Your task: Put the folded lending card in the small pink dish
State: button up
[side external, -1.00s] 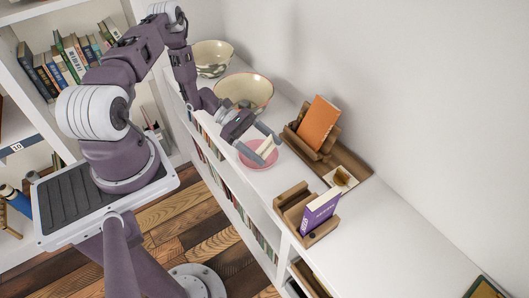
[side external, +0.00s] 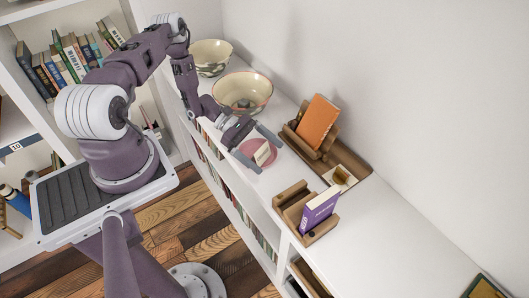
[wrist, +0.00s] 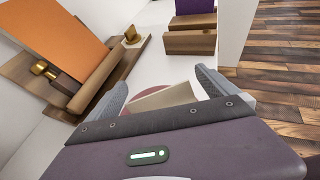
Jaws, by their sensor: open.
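The folded lending card (side external: 262,153) is a small cream piece standing tilted in the small pink dish (side external: 247,146) on the white shelf top. My gripper (side external: 268,152) is open, its two fingers spread on either side of the card and apart from it. In the wrist view the card (wrist: 165,98) shows between the fingertips, with the pink dish (wrist: 183,88) behind it. The lower part of the card and much of the dish are hidden there by my gripper.
An orange book (side external: 317,122) leans in a wooden holder on a wooden tray (side external: 352,163), with a small card holder. A purple book (side external: 320,208) stands in another wooden holder. Two patterned bowls (side external: 243,92) stand behind my gripper. The shelf's front edge drops to a plank floor (side external: 190,232).

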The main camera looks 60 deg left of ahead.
jog(key=shift+r, duration=0.1)
jog(key=r+v, duration=0.1)
jog(key=v, duration=1.1)
jog(key=w+d+r+m+g+y, duration=0.1)
jog(key=d+r+m+g, duration=0.1)
jog(key=r+m, duration=0.35)
jog(key=w+d+r+m+g+y, duration=0.2)
jog(key=d+r+g, duration=0.1)
jog(key=r, duration=0.6)
jog(key=s+d+r+m+g+y, duration=0.1)
jog(key=s+d+r+m+y, duration=0.2)
jog(key=d+r+m, duration=0.5)
jog(key=s+d+r+m+t+y, duration=0.2)
jog(key=s+r+m+t+y, duration=0.1)
jog(key=s+r, duration=0.3)
jog(key=s+d+r+m+t+y, duration=0.3)
jog(key=s+r, duration=0.3)
jog(key=s, duration=0.3)
jog(key=shift+d+r+m+y, duration=0.2)
jog(key=shift+m+y, duration=0.1)
jog(key=shift+m, duration=0.25)
